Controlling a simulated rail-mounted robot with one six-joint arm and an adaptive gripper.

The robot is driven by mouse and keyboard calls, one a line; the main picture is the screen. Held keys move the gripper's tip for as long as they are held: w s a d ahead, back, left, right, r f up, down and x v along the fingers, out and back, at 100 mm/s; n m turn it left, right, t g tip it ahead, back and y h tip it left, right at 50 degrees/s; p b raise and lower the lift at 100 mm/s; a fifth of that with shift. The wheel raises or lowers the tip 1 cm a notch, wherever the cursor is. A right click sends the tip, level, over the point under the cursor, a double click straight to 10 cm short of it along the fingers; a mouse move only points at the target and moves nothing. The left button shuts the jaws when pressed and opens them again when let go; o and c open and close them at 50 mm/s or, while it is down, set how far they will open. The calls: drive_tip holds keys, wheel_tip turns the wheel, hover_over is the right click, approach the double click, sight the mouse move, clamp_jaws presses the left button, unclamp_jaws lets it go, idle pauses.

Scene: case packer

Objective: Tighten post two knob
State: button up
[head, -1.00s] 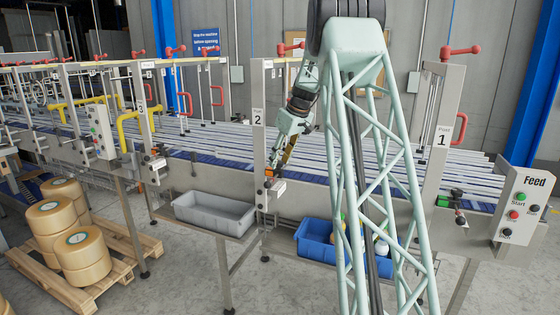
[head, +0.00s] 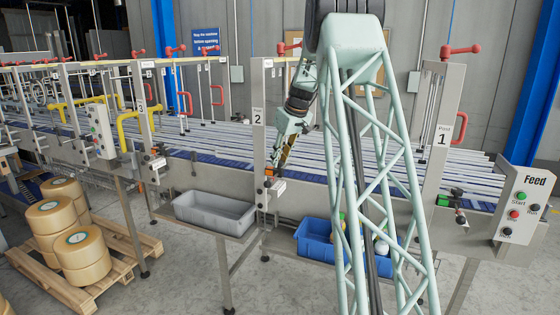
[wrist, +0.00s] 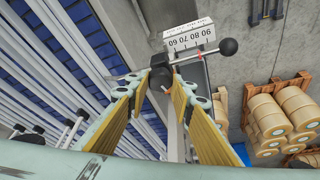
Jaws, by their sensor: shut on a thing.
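Post two (head: 258,145) is the upright grey post with the "2" label, on the near side of the conveyor. My gripper (head: 276,171) reaches down to the post's right side at the rail. In the wrist view my gripper's two yellow-padded fingers (wrist: 160,84) close on a dark round knob (wrist: 159,75), which I take to be the post two knob. The fingers hide part of it. The gap between knob and scale is hard to judge.
A grey bin (head: 215,222) hangs left of post two, and a blue bin (head: 315,253) with bottles hangs right. Post one (head: 441,140) and the Feed panel (head: 524,205) stand further right. Tape rolls (head: 52,218) on a pallet are at left.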

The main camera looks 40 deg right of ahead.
drive_tip(key=shift+a+m+h, duration=0.1)
drive_tip(key=shift+m+h, duration=0.6)
drive_tip(key=shift+m, duration=1.1)
drive_tip(key=o, duration=0.9)
drive_tip(key=shift+r, duration=0.15)
drive_tip(key=shift+v, duration=5.9)
